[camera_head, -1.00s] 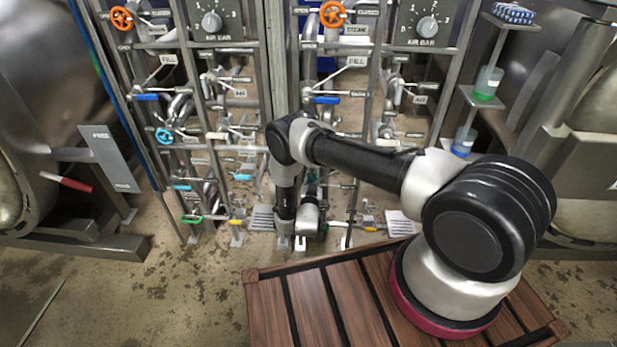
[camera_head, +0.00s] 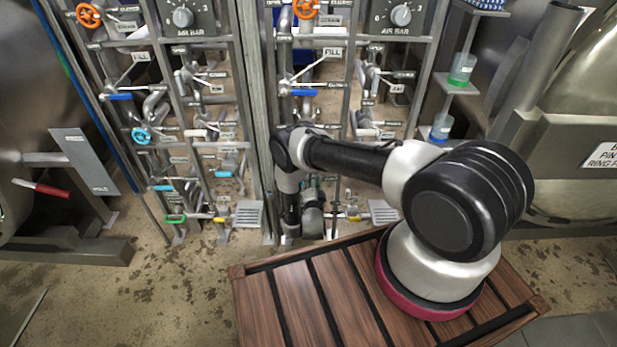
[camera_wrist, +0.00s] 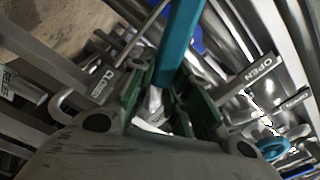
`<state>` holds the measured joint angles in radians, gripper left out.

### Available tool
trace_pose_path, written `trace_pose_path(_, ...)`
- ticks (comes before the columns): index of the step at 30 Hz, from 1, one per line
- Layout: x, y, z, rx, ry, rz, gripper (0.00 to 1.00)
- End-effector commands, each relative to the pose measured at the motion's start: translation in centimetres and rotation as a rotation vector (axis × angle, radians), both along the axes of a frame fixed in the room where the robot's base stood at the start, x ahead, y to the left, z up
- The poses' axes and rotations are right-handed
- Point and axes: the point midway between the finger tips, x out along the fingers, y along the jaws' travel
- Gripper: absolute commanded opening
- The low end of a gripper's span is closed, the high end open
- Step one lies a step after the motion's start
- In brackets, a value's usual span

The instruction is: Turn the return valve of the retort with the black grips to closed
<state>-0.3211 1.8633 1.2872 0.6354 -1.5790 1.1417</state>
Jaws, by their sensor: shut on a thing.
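My gripper (camera_wrist: 172,108) is shut around a teal lever handle (camera_wrist: 182,35) in the wrist view, with a green-padded finger on each side. The lever points away, up the picture, between two labelled plates. The CLOSED plate (camera_wrist: 103,84) is left of it and the OPEN plate (camera_wrist: 259,70) right of it; the lever is apart from both plates. In the head view my arm reaches down to the lower part of the right pipe rack (camera_head: 345,120). There the gripped lever and fingers are hidden or too small to make out. No black grips are clearly visible.
The left rack has light-blue levers (camera_head: 223,174), a green lever (camera_head: 174,219) and a blue wheel (camera_head: 141,136). Pipes and rack posts crowd my gripper closely. A slatted wooden platform (camera_head: 290,300) lies below my arm. Retort vessels stand at both sides; open floor lies front left.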

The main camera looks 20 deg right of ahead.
Motion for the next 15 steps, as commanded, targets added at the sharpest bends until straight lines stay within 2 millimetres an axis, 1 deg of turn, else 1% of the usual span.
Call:
trace_pose_path(1, -0.2, -0.3, -0.6, 0.039, -0.009, -0.002, 0.0)
trace_pose_path(6, -0.4, -0.7, -2.0, 0.175, -0.053, -0.002, 0.0)
trace_pose_path(15, -0.4, -1.0, -3.8, 0.349, -0.108, -0.002, 0.0)
